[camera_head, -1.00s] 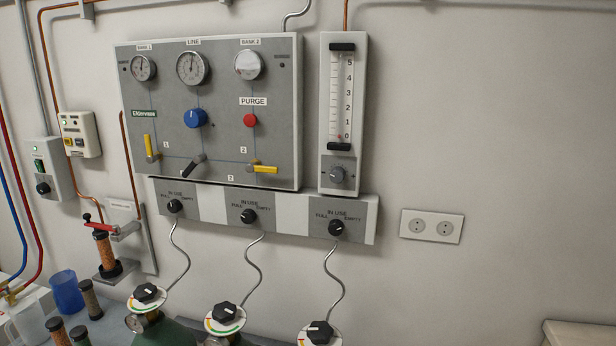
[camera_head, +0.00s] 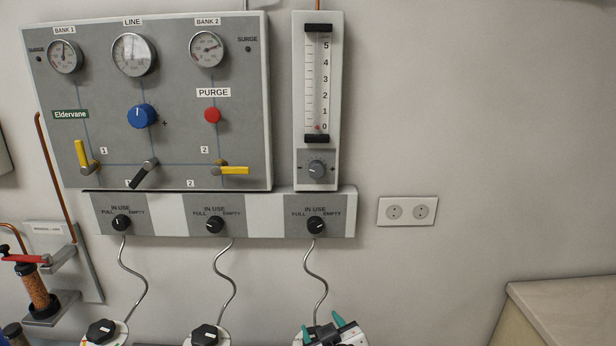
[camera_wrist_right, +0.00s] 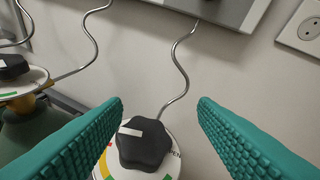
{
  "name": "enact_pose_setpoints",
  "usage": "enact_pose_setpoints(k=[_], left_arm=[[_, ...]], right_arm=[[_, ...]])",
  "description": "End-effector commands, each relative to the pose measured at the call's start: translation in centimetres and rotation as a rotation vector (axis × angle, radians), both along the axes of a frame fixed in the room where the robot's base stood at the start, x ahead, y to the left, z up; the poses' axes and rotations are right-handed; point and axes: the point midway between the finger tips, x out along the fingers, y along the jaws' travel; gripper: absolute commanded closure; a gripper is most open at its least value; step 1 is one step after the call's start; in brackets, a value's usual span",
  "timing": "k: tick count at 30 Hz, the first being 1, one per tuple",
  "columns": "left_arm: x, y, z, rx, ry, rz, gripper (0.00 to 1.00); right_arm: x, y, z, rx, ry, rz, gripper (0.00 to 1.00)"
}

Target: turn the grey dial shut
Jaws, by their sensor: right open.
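The grey dial (camera_head: 317,169) is a round knob on a grey plate at the foot of the white flow meter (camera_head: 299,95) in the head view. A small reddish float sits near the 0 mark of its tube. My right gripper (camera_head: 324,326) has teal fingers and is at the bottom of the head view, well below the dial and apart from it. In the right wrist view its fingers (camera_wrist_right: 160,106) are spread and empty, with a black knob (camera_wrist_right: 143,143) with a white mark showing between and beyond them. The dial is not in the wrist view. My left gripper is not in view.
Below the dial is a strip with black selector knobs (camera_head: 316,224). The gauge panel (camera_head: 240,140) stands left of the flow meter. Curved metal pipes (camera_head: 313,275) run down to round black knobs. A socket (camera_head: 407,212) and bare wall are right; a counter (camera_head: 565,290) is lower right.

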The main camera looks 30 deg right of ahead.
Motion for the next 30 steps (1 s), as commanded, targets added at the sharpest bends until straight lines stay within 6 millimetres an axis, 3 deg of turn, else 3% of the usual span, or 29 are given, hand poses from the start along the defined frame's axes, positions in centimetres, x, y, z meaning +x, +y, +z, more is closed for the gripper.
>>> enact_pose_setpoints(k=[3,6,9,12,20,30], left_arm=[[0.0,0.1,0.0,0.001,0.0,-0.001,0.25],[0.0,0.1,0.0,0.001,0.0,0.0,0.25],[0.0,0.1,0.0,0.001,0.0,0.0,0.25],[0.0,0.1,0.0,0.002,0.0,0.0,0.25],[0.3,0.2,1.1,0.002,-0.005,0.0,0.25],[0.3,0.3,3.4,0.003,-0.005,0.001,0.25]], right_arm=[[2.6,-1.7,6.1,-0.067,-0.217,-0.034,0.47],[4.0,-2.8,11.5,-0.132,-0.399,-0.058,0.47],[4.6,-3.5,16.3,-0.195,-0.557,-0.072,0.47],[4.7,-3.9,19.4,-0.239,-0.658,-0.079,0.47],[6.6,-4.8,21.6,-0.259,-0.694,-0.078,0.47],[12.3,-7.3,24.0,-0.258,-0.689,-0.08,0.47]])
